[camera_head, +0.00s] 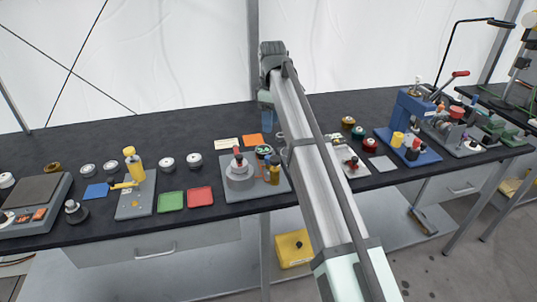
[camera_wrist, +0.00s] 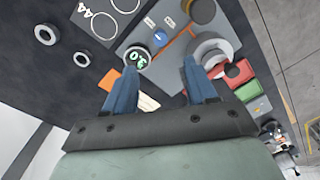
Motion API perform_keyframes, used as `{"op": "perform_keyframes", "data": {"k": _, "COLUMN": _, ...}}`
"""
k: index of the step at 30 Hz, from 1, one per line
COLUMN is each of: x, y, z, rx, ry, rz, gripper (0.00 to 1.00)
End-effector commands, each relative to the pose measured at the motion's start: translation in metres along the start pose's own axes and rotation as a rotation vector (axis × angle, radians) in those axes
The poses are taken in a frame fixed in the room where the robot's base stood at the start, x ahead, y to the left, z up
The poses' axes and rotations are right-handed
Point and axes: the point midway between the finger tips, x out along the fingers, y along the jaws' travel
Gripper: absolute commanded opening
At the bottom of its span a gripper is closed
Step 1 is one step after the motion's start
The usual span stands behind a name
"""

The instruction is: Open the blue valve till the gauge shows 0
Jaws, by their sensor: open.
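My gripper (camera_wrist: 160,72) is open and empty in the wrist view, its two blue fingers spread above the table. It also shows in the head view (camera_head: 267,116), near the table's back edge. A round gauge (camera_wrist: 138,57) with green digits sits on the grey plate (camera_wrist: 130,40), close to the left fingertip; its rotated reading looks like 3.0 but is unsure. The gauge also shows in the head view (camera_head: 263,150). A small bluish knob (camera_wrist: 161,38) beside the gauge may be the blue valve; its handle and setting are unclear.
A grey ring-shaped part (camera_wrist: 208,50) and a brown cylinder (camera_wrist: 203,10) stand on the same plate. Orange (camera_wrist: 109,80) and white (camera_wrist: 148,103) cards lie nearby. Red (camera_head: 200,197) and green (camera_head: 171,201) trays lie left of the plate. A blue press (camera_head: 410,115) stands right.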

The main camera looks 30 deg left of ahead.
Motion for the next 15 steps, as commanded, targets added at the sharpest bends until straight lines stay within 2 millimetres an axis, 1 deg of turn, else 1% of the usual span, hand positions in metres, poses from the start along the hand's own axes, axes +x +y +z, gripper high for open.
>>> {"op": "perform_keyframes", "data": {"k": 1, "x": -0.003, "y": 0.003, "z": -0.006, "rx": -0.003, "ry": -0.001, "rz": -0.004, "gripper": 0.56}}
{"op": "perform_keyframes", "data": {"k": 5, "x": 0.003, "y": 0.001, "z": -0.007, "rx": -0.004, "ry": -0.002, "rz": -0.007, "gripper": 0.56}}
{"op": "perform_keyframes", "data": {"k": 8, "x": 0.014, "y": 0.000, "z": -0.006, "rx": -0.004, "ry": -0.002, "rz": -0.008, "gripper": 0.56}}
{"op": "perform_keyframes", "data": {"k": 15, "x": 0.056, "y": 0.000, "z": -0.006, "rx": -0.004, "ry": -0.002, "rz": -0.007, "gripper": 0.56}}
